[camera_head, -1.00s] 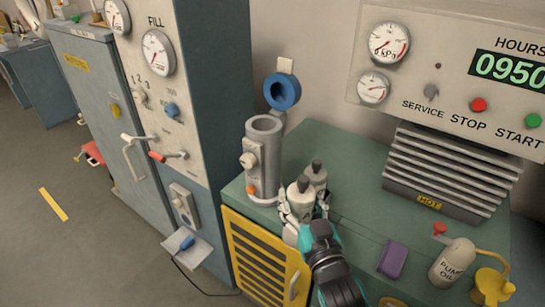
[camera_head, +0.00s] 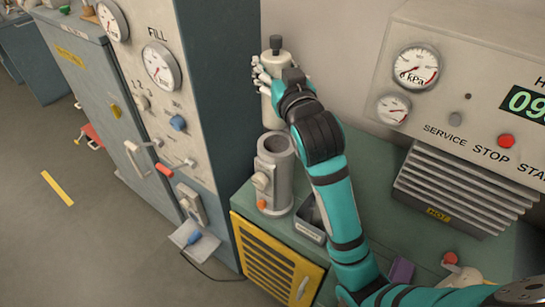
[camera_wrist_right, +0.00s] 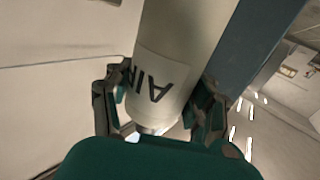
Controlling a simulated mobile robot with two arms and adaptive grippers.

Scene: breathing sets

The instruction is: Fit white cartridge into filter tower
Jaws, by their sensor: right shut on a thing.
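The white cartridge (camera_head: 268,108), with a dark knob on top, is held upright in my right gripper (camera_head: 272,82). It is raised above and behind the filter tower (camera_head: 274,188), apart from it as far as I can tell. The right wrist view shows the cartridge (camera_wrist_right: 180,50) between the fingers (camera_wrist_right: 160,105), with "AIR" printed on it. The grey tower stands on the green bench top with its round mouth open upward. The blue ring cap seen earlier behind the tower is hidden by the cartridge and hand. My left gripper is not in view.
My right arm crosses the green bench (camera_head: 375,165). A grey holder (camera_head: 308,226) sits right of the tower, partly behind the arm. A vented box marked HOT (camera_head: 470,185) and a purple block (camera_head: 401,270) are to the right. A tall gauge cabinet (camera_head: 215,100) borders the left.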

